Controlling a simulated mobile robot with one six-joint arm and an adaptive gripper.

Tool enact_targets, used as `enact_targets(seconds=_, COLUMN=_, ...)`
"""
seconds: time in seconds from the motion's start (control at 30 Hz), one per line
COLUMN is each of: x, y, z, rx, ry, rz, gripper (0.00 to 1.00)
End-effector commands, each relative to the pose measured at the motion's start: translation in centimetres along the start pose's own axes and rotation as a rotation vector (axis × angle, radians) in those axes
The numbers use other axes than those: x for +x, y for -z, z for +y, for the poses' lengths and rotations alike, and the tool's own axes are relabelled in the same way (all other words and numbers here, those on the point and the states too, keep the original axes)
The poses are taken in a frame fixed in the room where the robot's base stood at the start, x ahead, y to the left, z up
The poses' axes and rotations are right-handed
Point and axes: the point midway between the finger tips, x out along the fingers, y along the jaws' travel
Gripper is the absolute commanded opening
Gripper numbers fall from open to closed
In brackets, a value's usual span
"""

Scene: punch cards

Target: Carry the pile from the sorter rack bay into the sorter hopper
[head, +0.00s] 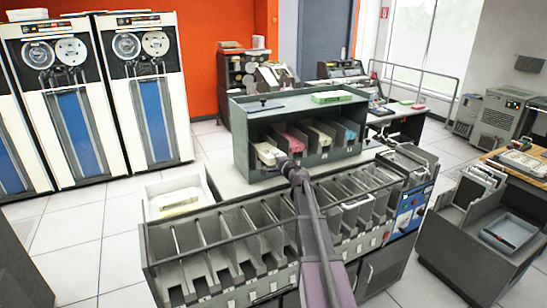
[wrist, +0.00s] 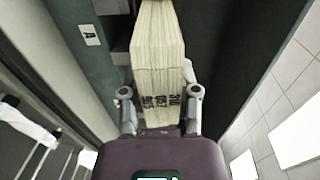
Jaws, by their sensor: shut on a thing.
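The pile of cream punch cards (wrist: 158,45) fills the middle of the wrist view, with dark marks on its near end. My gripper (wrist: 158,82) is shut on it, one finger on each side. In the head view the pile (head: 267,152) is at the leftmost bay of the dark green sorter rack (head: 243,135), and my gripper (head: 284,163) is at its front. The pile's far end is hidden inside the bay. A label reading A (wrist: 92,36) is on the rack to the left in the wrist view. The sorter (head: 165,250) stands in front; its right-end hopper (head: 408,160) is partly visible.
Other bays hold a pink pile (head: 295,140), a cream pile (head: 321,134) and a blue pile (head: 347,131). A green stack (head: 331,97) lies on the rack top. A white tray (head: 160,188) is at left. My arm crosses above the open sorter pockets.

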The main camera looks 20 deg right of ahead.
Motion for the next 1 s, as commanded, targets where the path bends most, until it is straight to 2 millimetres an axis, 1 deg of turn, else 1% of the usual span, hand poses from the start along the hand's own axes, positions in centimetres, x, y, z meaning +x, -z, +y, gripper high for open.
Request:
enact_targets(seconds=0.03, x=-0.8, y=-0.1, z=0.1, rx=0.001, ry=0.0, rz=0.0, gripper=0.0)
enact_targets(seconds=1.0, x=-10.2, y=-0.1, z=0.9, rx=0.001, ry=0.001, rz=0.001, gripper=0.0)
